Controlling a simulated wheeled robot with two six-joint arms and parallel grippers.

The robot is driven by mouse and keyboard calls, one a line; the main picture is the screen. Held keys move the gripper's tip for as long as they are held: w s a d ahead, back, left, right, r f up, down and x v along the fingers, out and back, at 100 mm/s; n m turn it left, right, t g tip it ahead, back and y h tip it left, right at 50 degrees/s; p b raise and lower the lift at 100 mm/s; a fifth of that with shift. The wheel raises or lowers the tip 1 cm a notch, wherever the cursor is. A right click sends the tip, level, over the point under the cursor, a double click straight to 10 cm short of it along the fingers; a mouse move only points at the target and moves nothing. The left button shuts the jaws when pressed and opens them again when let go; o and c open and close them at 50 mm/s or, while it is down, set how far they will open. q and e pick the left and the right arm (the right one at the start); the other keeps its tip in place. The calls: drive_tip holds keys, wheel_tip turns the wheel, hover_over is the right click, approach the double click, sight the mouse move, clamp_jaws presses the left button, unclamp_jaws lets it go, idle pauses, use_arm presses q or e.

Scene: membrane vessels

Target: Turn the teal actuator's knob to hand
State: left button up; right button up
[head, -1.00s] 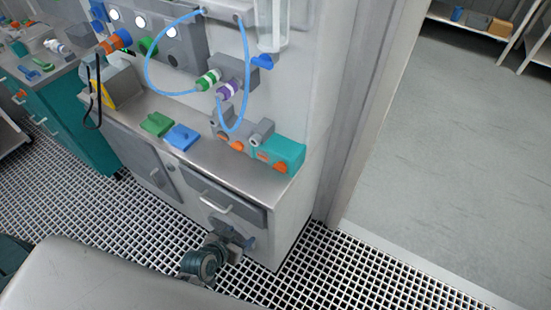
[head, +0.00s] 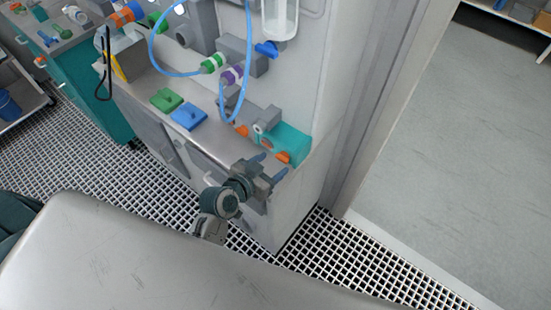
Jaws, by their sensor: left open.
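The teal actuator (head: 293,139) sits at the right end of the steel counter, against the wall. Its orange knob (head: 284,156) shows low on its front face. A grey cylinder (head: 260,127) stands out at its left. My left gripper (head: 269,168) is open and empty. Its dark fingers point at the teal actuator's front, just below and left of the knob in the picture. I cannot tell how far the fingertips are from the knob. My right gripper is not in view.
A grey actuator with an orange knob (head: 242,130) stands just left of the teal one. Blue tubing (head: 222,101) hangs above it. Open floor (head: 450,150) lies beyond the doorway.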

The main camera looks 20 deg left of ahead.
sight(283, 158)
use_arm(q)
drive_tip(key=shift+x, duration=1.25)
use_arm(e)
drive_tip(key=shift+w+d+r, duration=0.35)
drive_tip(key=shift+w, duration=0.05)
use_arm(q)
drive_tip(key=c, duration=1)
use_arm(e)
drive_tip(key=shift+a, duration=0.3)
